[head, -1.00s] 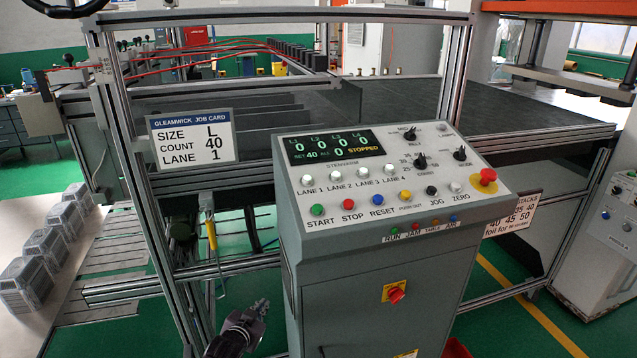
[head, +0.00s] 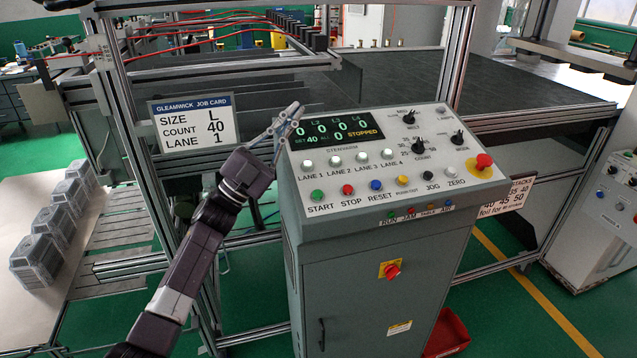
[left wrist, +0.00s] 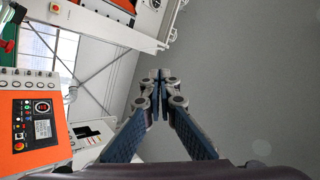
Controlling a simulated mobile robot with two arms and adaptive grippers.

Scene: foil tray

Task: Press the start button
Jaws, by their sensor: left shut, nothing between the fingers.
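The green start button (head: 317,195) is at the lower left of the grey control panel (head: 385,205), above the printed word START. The red stop button (head: 348,189) and the blue reset button (head: 376,185) sit to its right. The panel display (head: 338,130) reads STOPPED. My left gripper (head: 295,108) is raised at the panel's upper left corner, near the display's left end and apart from the start button. In the left wrist view its fingers (left wrist: 158,78) are together with nothing between them. My right gripper is not in view.
The job card (head: 195,124) reads size L, count 40, lane 1 and hangs left of the panel. A red emergency knob (head: 484,161) is at the panel's right. Metal frame posts stand behind. Several stacked foil trays (head: 38,258) are at the far left.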

